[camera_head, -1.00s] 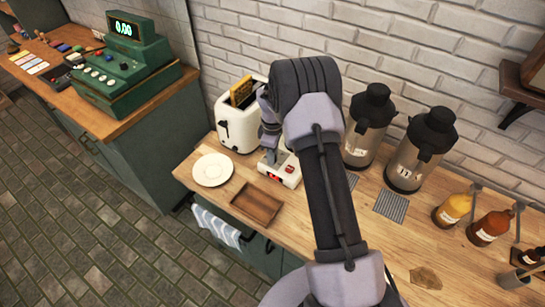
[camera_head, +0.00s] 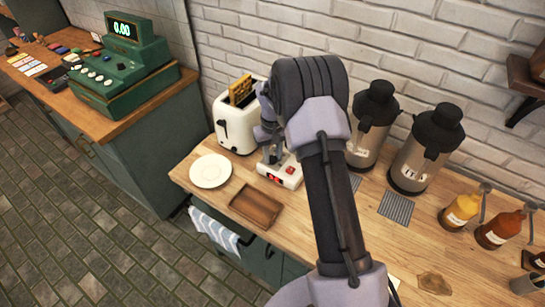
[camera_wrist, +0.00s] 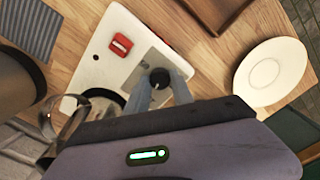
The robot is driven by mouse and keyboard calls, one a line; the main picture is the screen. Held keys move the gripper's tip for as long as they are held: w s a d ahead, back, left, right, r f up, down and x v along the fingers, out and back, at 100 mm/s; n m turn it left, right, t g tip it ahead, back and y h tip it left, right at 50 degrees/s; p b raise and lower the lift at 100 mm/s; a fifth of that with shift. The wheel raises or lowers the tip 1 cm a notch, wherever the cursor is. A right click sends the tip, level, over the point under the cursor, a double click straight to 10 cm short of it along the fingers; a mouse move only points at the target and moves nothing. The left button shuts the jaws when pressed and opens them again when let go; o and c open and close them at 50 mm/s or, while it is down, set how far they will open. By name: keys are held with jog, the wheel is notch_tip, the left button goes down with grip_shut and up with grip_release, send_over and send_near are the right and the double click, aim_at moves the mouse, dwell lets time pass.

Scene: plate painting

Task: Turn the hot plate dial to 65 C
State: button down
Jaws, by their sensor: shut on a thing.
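The white hot plate (camera_head: 290,178) sits on the wooden counter, with a small red display (camera_head: 273,178) on its front and a red switch (camera_head: 291,169). The display's digits are too small to read. In the wrist view the hot plate (camera_wrist: 98,60) shows the same red switch (camera_wrist: 121,43) and a black dial (camera_wrist: 159,76) on a grey panel. My gripper (camera_wrist: 161,86) is shut on the dial, one finger on each side. In the head view my gripper (camera_head: 272,156) comes down onto the hot plate and hides the dial.
A white toaster (camera_head: 236,128) with bread stands behind. A white plate (camera_head: 210,171) and a wooden tray (camera_head: 256,205) lie at the left and front. A metal pitcher (camera_wrist: 48,125) is close to my gripper. Two dispensers (camera_head: 372,120) stand to the right.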

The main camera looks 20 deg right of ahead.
jog(key=m+b, duration=0.1)
jog(key=m, duration=0.3)
jog(key=m+b, duration=0.2)
jog(key=m, duration=0.4)
jog(key=m+b, duration=0.2)
jog(key=m, duration=0.2)
jog(key=m+b, duration=0.1)
jog(key=m, duration=0.4)
jog(key=shift+m+b, duration=0.3)
dwell(0.4)
jog(key=c, duration=1.1)
grip_release()
